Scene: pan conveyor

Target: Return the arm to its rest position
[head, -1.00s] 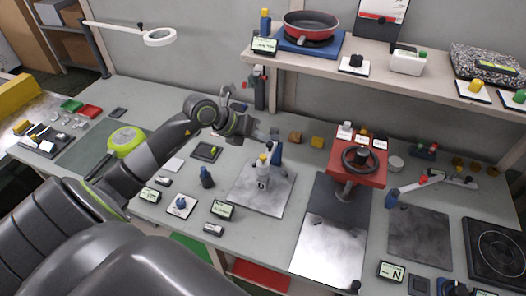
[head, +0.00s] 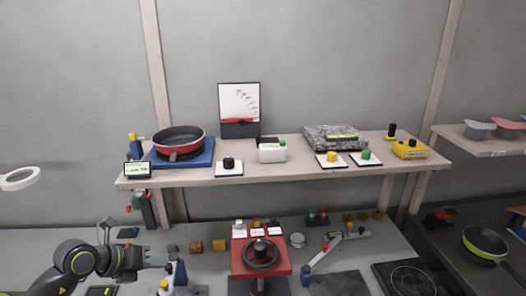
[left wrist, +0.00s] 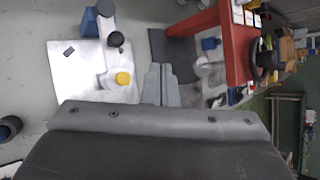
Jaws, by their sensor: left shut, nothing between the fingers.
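My left gripper (head: 158,264) is at the lower left in the head view, above the bench, beside a blue and white device. In the left wrist view its two grey fingers (left wrist: 161,84) are together with nothing between them. A red stand with a black handwheel (head: 260,254) is to the right of the gripper; its red side (left wrist: 238,45) also shows in the left wrist view. A device with a yellow knob (left wrist: 123,78) on a light metal plate (left wrist: 72,80) lies to the left of the fingers. My right gripper is not in view.
A shelf (head: 300,172) spans above the bench, with a red pan (head: 179,140) on a blue base, a white box (head: 272,152) and a grey speckled block (head: 333,138). A ring lamp (head: 20,179) hangs at the left. A hotplate (head: 404,278) is at the lower right.

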